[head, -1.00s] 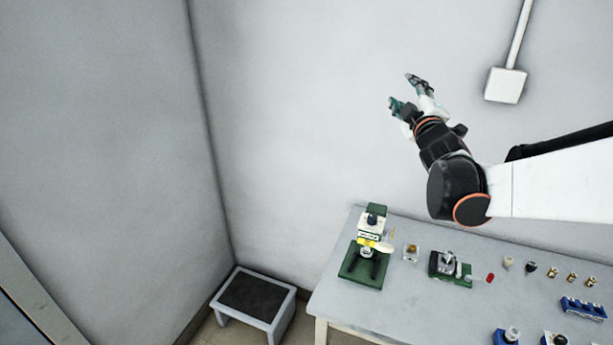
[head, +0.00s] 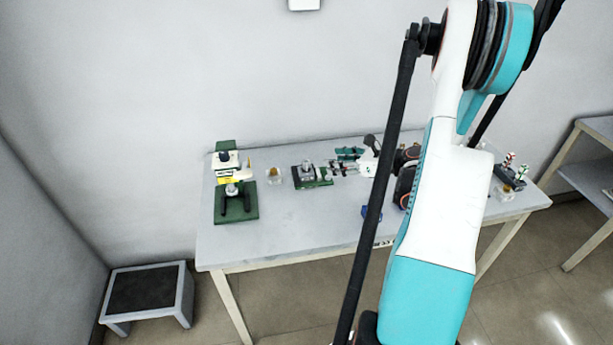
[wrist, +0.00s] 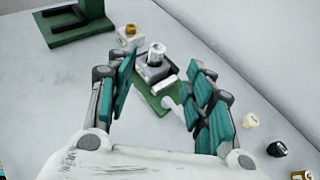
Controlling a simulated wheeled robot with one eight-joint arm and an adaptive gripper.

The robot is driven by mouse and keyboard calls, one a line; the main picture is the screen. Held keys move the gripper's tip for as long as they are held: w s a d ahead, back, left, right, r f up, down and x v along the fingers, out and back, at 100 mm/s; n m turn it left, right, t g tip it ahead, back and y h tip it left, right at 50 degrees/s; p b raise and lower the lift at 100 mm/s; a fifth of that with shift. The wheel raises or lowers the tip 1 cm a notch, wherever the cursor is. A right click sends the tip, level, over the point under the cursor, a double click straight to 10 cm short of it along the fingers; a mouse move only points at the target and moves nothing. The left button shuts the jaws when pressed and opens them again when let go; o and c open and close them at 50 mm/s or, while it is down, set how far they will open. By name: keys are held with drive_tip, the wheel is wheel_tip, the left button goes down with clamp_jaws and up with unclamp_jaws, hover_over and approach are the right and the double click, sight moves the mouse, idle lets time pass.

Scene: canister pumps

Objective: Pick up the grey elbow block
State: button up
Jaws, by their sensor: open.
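A grey block (wrist: 156,70) with a pale round knob stands on a green plate (wrist: 150,98); I take it as the grey elbow block, though its elbow shape is not clear. In the head view the block (head: 308,167) is small, on the left half of the table. My gripper (wrist: 160,76) is open and empty, its teal-padded fingers on either side of the block in the wrist picture. In the head view my gripper (head: 336,161) is just right of the plate, pointing left. A white rounded piece (wrist: 170,102) lies at the plate's near edge, partly hidden by the right finger.
A green stand with a yellow band (head: 229,178) is at the table's left end. A small pale block with a brass top (head: 274,175) sits between it and the plate. Small fittings (wrist: 276,149) lie to the right in the wrist view. The wall is behind the table.

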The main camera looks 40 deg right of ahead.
sight(307, 162)
drive_tip(key=b+x, duration=0.2)
drive_tip(key=x, duration=0.6)
drive_tip(key=shift+w, duration=0.1)
drive_tip(key=w+f+b, duration=0.1)
drive_tip(key=w+a+f+b, duration=0.1)
drive_tip(key=w+f, duration=0.1)
drive_tip(key=shift+w+a, duration=0.15)
drive_tip(key=shift+w, duration=0.5)
clamp_jaws()
